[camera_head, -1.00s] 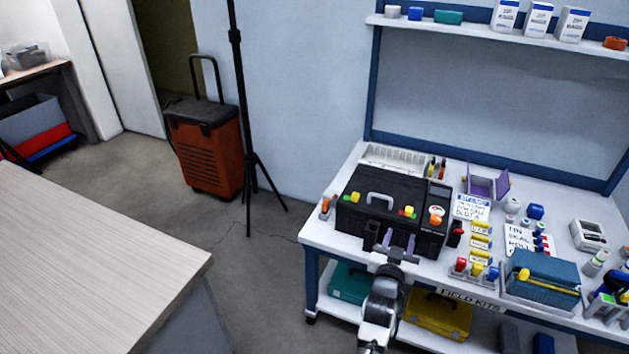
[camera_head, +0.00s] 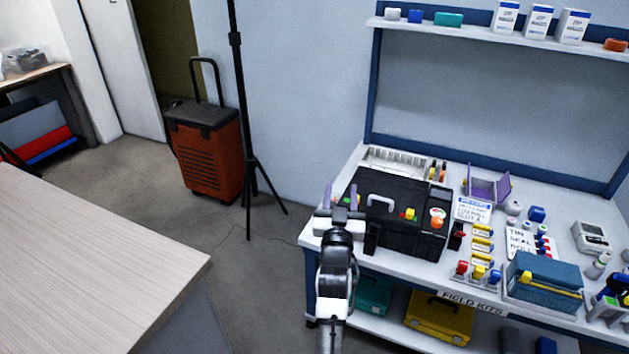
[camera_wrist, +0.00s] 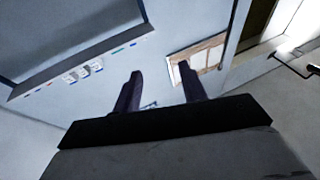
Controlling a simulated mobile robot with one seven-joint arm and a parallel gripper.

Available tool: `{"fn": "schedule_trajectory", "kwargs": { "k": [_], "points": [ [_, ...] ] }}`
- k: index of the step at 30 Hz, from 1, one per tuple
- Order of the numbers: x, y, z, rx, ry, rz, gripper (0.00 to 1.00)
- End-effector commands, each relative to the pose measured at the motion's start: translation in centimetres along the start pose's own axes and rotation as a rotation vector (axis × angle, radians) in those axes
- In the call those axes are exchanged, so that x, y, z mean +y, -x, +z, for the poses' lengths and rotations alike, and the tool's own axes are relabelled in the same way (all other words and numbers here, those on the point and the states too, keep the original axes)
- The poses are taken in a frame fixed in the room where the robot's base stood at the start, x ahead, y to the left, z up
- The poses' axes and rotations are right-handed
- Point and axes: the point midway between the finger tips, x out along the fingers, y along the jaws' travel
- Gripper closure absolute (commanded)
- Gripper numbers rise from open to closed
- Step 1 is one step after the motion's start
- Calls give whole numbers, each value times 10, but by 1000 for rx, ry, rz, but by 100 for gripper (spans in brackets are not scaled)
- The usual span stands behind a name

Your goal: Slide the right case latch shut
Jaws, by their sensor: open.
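The black case (camera_head: 400,238) stands on the white workbench with its white handle (camera_head: 379,201) on top. A yellow piece (camera_head: 409,214) sits at its top front edge, right of the handle; I cannot tell whether it is the right latch or how far it is slid. A black block (camera_head: 371,238) stands out at the left of the front face. My gripper (camera_head: 340,190) is open and empty at the case's left end, its two purplish fingers pointing up and apart. It hides part of that end. The wrist view shows the fingers (camera_wrist: 160,72) with nothing between them, facing the wall and shelf.
Yellow-labelled pieces (camera_head: 481,238) and a blue-grey box (camera_head: 545,278) lie right of the case. A black tripod (camera_head: 247,160) and an orange trolley case (camera_head: 205,150) stand left of the bench. Floor between them and the near table is clear.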

Motion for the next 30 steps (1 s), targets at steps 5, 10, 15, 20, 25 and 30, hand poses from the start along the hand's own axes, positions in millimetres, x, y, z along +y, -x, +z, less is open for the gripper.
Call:
{"fn": "schedule_trajectory", "kwargs": {
  "k": [5,10,15,20,25,30],
  "points": [
    [-28,-2,-22,52,-15,-48,58],
    [-48,-2,-38,90,-27,-84,58],
    [-59,-2,-47,109,-34,-101,58],
    [-62,-1,-50,115,-36,-106,58],
    [-62,-2,-50,115,-36,-106,58],
    [-61,-2,-50,114,-36,-106,58]
  ]
}}
